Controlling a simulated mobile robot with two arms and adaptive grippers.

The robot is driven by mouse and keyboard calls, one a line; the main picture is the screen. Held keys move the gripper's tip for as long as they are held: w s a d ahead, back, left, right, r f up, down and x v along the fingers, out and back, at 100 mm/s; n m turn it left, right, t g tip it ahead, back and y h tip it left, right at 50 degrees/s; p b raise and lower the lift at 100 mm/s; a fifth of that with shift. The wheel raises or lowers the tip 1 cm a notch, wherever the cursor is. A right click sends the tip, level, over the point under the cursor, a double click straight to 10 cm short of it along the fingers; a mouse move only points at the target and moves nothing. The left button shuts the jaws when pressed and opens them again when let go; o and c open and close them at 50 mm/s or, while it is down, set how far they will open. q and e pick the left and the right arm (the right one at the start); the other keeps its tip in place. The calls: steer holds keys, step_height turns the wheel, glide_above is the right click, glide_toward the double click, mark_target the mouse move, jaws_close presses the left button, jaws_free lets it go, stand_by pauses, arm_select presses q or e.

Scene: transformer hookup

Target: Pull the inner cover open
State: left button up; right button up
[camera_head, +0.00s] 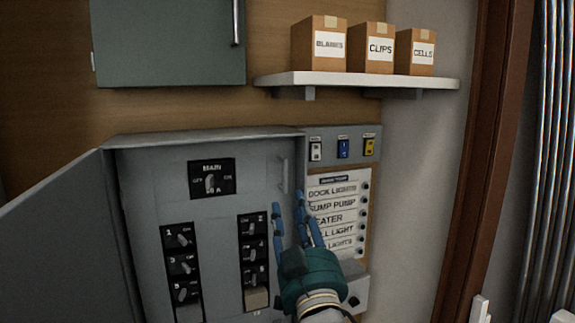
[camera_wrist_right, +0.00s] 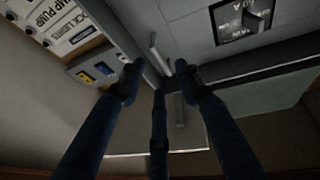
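The inner cover (camera_head: 215,230) is a grey panel inside an open grey breaker box. It carries the MAIN switch (camera_head: 211,179) and two columns of smaller switches. Its slim upright handle (camera_head: 284,175) is near the right edge. My right gripper (camera_head: 289,205) is open, its blue fingers pointing up just below the handle. In the right wrist view the handle (camera_wrist_right: 158,55) appears between the spread fingertips (camera_wrist_right: 158,70); I see no clear contact. My left gripper is not in view.
The box's outer door (camera_head: 70,245) stands open at the left. Right of the box are three coloured switches (camera_head: 343,148) and a label panel (camera_head: 335,215). Above are a shelf (camera_head: 360,81) with three cartons and a green-grey cabinet (camera_head: 165,45).

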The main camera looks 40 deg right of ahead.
steer(key=shift+h, duration=0.3)
steer(key=p+x, duration=0.2)
steer(key=x, duration=0.1)
steer(key=r+p+x, duration=0.1)
steer(key=x, duration=0.3)
steer(key=s+r+p+x, duration=0.1)
steer(key=p+x, duration=0.1)
steer(key=x, duration=0.2)
steer(key=shift+p, duration=0.3)
steer(key=shift+c, duration=0.3)
jaws_close()
